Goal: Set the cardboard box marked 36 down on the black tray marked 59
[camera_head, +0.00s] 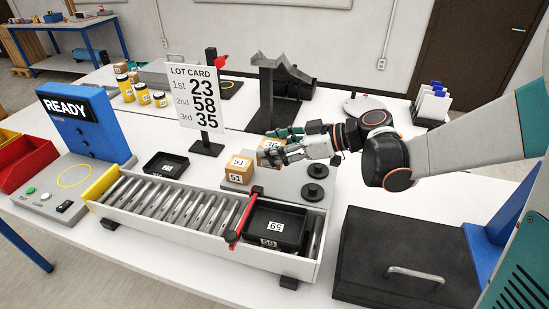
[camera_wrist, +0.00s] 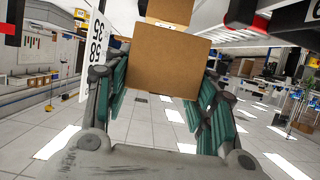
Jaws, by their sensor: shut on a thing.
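The cardboard box marked 36 (camera_head: 268,146) is between the fingers of my gripper (camera_head: 283,150), which is shut on it. In the wrist view the box (camera_wrist: 166,66) shows as a plain brown face between the two green finger pads (camera_wrist: 160,88). The black tray marked 59 (camera_head: 290,222) sits empty at the right end of the roller conveyor, right of a red stop bar. My gripper is beyond the tray, up and away from it in the head view.
A box marked 51 (camera_head: 237,174) stands just left of my gripper. A lot card sign (camera_head: 204,120) rises behind the conveyor (camera_head: 160,245). Another black tray (camera_head: 150,161) lies left of it. Black round weights (camera_head: 314,192) stand near the tray. A dark lidded case (camera_head: 400,240) is at right.

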